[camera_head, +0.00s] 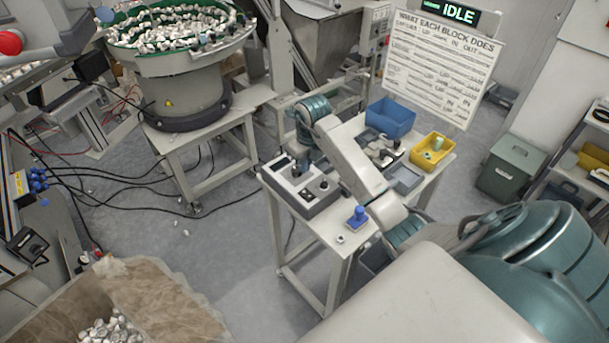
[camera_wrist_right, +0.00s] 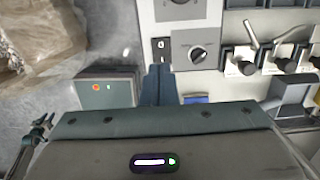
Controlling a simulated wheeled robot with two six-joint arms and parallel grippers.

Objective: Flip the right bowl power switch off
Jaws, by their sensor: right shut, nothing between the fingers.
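The control box (camera_head: 312,203) stands at the left end of the white bench. In the right wrist view a small black rocker switch (camera_wrist_right: 161,50) with pale marks sits on its panel, left of a black rotary knob (camera_wrist_right: 198,54). I cannot read its position. My left gripper is not in view.
A bowl feeder (camera_head: 185,95) full of caps stands behind left. The sign (camera_head: 440,65) reads IDLE above. Cables cross the floor.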

